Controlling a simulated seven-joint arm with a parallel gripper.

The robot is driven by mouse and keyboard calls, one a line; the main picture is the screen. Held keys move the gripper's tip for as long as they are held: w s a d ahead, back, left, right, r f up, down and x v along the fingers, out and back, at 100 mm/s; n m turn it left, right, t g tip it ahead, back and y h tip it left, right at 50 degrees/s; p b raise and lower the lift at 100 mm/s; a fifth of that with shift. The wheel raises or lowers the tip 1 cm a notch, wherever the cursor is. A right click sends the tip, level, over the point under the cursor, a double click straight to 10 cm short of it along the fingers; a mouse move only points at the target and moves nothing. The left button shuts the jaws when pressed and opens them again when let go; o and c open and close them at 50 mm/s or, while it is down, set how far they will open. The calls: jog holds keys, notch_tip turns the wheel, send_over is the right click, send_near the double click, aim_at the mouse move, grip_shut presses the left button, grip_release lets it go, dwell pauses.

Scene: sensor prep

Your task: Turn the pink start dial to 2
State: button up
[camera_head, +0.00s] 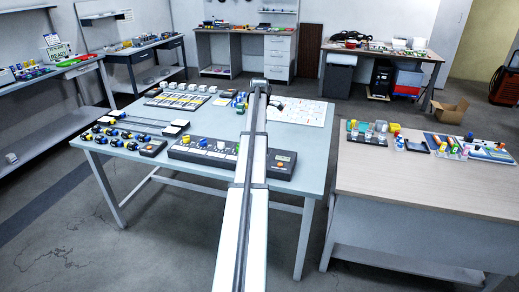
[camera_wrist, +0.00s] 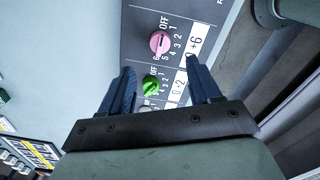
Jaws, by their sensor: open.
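The pink dial (camera_wrist: 159,42) sits on a dark grey panel (camera_wrist: 190,12) in the wrist view, ringed by the marks OFF and 1 to 6. I cannot clearly tell which mark it points to. A green dial (camera_wrist: 151,85) sits below it on the same panel. My gripper (camera_wrist: 160,66) is open, its two dark blue fingers spread to either side of the green dial in the picture. The pink dial shows beyond the fingertips, with nothing gripped. In the head view the long dark control box (camera_head: 218,158) lies near the front of the pale table; my arm covers part of it.
White label strips (camera_wrist: 200,38) lie beside the dials. Several blue and yellow knobs on black blocks (camera_head: 118,140) stand left of the box. A white board (camera_head: 308,112) lies at the table's back right. Bare tabletop (camera_head: 310,143) shows right of the arm.

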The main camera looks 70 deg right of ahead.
notch_tip(320, 180, down, 9)
jog(key=shift+f, duration=0.1)
dwell(0.3)
jog(key=c, duration=1)
